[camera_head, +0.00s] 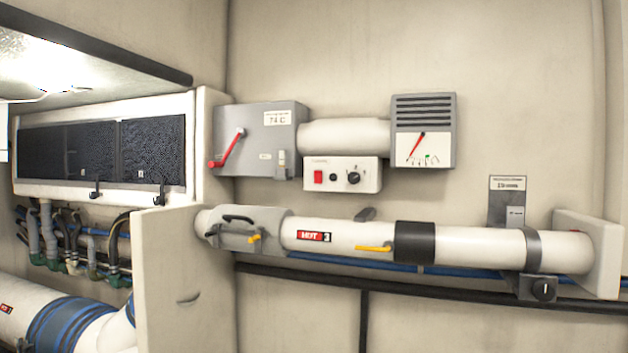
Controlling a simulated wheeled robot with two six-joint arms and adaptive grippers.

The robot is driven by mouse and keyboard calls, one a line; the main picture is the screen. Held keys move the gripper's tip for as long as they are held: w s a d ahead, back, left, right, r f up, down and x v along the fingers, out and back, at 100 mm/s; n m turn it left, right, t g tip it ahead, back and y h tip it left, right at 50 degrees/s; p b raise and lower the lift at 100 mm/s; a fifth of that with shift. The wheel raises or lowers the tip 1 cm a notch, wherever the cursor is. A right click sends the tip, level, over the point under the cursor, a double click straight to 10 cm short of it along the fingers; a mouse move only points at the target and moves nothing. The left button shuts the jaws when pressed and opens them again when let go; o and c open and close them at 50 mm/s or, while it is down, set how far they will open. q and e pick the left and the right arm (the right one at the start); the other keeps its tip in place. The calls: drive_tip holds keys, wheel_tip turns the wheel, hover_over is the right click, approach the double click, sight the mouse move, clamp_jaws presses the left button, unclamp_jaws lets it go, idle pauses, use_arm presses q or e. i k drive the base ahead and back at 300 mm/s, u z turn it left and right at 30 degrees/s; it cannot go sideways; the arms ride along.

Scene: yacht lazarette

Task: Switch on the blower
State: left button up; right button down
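On the back wall, a grey box (262,140) with a red-handled lever (229,148) joins a short white duct (345,134). The duct leads to a grey vent unit (423,130) with louvres and a dial with a red needle. Below the duct is a white control panel (342,175) with a red switch (318,177), a small black button or knob (333,177) and a larger black knob (353,178). Which of these belongs to the blower is not readable; the switch's position cannot be told. Neither of my grippers is in view.
A large white pipe (465,246) marked HOT, with yellow levers (374,248), runs below the panel. A white partition (183,280) stands out at left, near hoses (75,245) and hooks (95,189). The space before the control panel looks clear.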

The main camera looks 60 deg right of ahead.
sight(318, 175)
drive_tip(key=k, duration=0.5)
drive_tip(key=z, duration=0.8)
drive_tip(key=i, duration=0.5)
drive_tip(key=z, duration=0.05)
